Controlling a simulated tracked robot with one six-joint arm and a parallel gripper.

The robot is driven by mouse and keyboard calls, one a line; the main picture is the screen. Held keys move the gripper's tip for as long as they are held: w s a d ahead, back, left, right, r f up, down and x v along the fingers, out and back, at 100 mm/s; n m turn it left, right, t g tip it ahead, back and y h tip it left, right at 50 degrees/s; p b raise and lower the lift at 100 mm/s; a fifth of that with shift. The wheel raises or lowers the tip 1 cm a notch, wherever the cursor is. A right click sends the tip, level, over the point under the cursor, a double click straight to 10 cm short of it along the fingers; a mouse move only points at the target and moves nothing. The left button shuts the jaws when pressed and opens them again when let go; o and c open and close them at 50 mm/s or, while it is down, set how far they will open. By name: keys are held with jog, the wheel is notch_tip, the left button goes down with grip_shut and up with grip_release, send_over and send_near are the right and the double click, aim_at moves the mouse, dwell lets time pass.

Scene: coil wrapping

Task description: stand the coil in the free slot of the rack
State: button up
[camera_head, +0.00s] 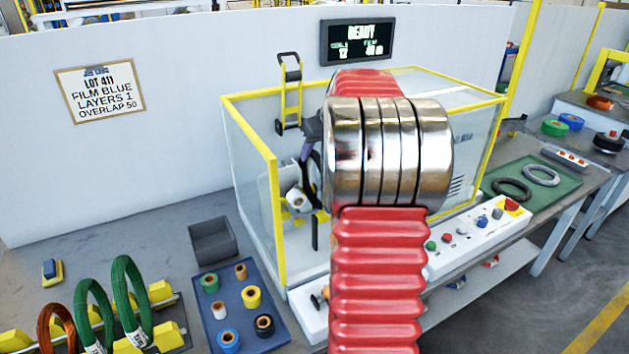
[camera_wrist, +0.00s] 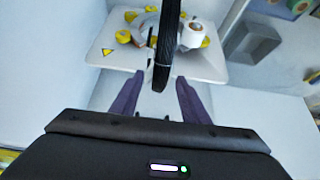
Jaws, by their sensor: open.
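The coil (camera_wrist: 165,55) shows in the wrist view as a dark, ribbed ring, nearly edge-on, in front of the machine's white plate. My gripper (camera_wrist: 158,98) is open, with one purple finger on each side of the coil's lower end and gaps between. In the head view, my gripper (camera_head: 307,155) is partly hidden by my arm inside the yellow-framed wrapping machine (camera_head: 278,220), above a thin dark upright shape that seems to be the coil. The rack (camera_head: 168,337) stands at the lower left with a copper coil and two green coils upright; its free slot is not clearly seen.
A blue tray of tape rolls (camera_head: 237,328) and a grey bin (camera_head: 213,239) stand between rack and machine. The machine's clear walls and yellow frame surround my gripper. A white control box (camera_head: 475,237) and green mat (camera_head: 548,182) lie right. A display (camera_head: 357,41) reads READY.

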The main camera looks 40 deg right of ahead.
jog(key=shift+c, duration=0.2)
grip_shut()
dwell(1.0)
jog(key=shift+r, duration=0.15)
